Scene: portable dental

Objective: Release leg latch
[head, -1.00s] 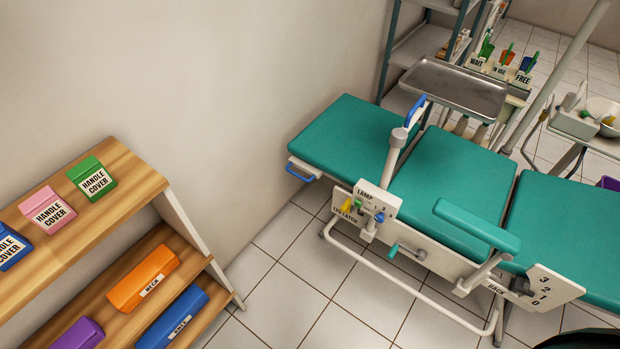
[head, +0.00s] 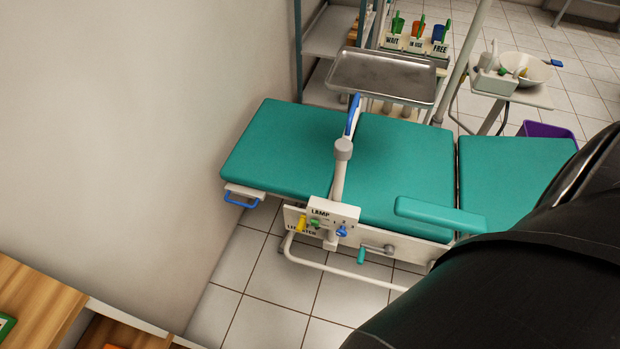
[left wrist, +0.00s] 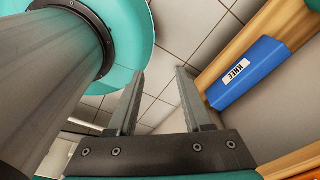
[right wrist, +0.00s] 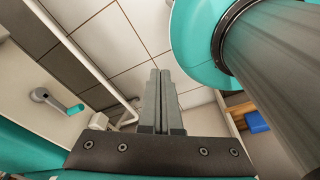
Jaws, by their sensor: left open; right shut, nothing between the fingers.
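The yellow leg latch (head: 301,224) sits at the left end of the chair's white side panel, above a partly hidden LEG LATCH label. The teal dental chair (head: 290,150) stretches across the middle of the head view. My left gripper (left wrist: 158,98) is open and empty over the floor. My right gripper (right wrist: 160,100) is shut with nothing in it, near the chair's side with a teal-handled crank (right wrist: 60,101). Neither gripper shows in the head view.
A wooden shelf (head: 35,300) stands at lower left; a blue KNEE box (left wrist: 245,75) lies on a shelf in the left wrist view. A metal tray (head: 385,78) and a basin stand (head: 510,92) are behind the chair. My dark arm covers the lower right. Tiled floor before the chair is clear.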

